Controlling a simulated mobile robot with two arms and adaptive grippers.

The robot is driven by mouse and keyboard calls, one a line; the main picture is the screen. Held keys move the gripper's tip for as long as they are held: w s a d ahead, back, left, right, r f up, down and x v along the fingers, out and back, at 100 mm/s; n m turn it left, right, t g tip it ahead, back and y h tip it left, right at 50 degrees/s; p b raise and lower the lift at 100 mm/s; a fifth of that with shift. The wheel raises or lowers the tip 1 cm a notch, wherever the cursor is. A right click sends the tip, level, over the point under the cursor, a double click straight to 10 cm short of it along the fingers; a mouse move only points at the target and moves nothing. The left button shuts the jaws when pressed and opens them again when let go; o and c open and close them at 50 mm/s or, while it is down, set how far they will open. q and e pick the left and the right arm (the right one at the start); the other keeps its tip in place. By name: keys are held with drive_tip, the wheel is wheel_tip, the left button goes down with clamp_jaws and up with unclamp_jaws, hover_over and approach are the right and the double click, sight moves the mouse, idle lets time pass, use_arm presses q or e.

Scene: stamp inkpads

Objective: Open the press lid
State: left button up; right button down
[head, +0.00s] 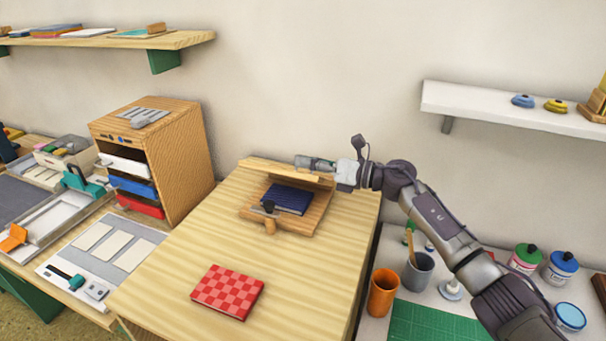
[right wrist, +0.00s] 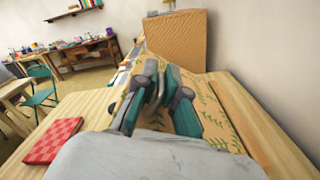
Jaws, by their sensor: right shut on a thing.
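The wooden press (head: 312,217) stands on the light wooden table, with a dark blue book (head: 287,199) lying on its base. The press lid (head: 285,172) is raised along the back of the base, so the book shows in front of it. In the right wrist view the lid shows as a leaf-patterned panel (right wrist: 214,124) under the fingers (right wrist: 157,88). My left gripper is out of view.
A red checkered book (head: 228,291) lies near the table's front. A wooden drawer cabinet (head: 182,150) stands to the left. Orange cup (head: 383,292), grey cup (head: 418,272) and ink jars stand to the right. A white shelf (head: 500,113) is on the wall.

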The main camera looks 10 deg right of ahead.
drive_tip(key=w+r+m, duration=0.1)
drive_tip(key=w+d+m, duration=0.1)
drive_tip(key=w+d+r+m, duration=0.1)
drive_tip(key=shift+w+d+r+m, duration=0.25)
drive_tip(key=shift+r+m, duration=0.1)
drive_tip(key=shift+m, duration=0.05)
drive_tip(key=w+d+m+b, duration=0.3)
drive_tip(key=w+m+b, duration=0.1)
drive_tip(key=w+m, duration=0.1)
drive_tip(key=shift+w+d+r+m+b, duration=0.15)
drive_tip(key=shift+d+r+m+b, duration=0.15)
drive_tip(key=shift+r+b, duration=0.1)
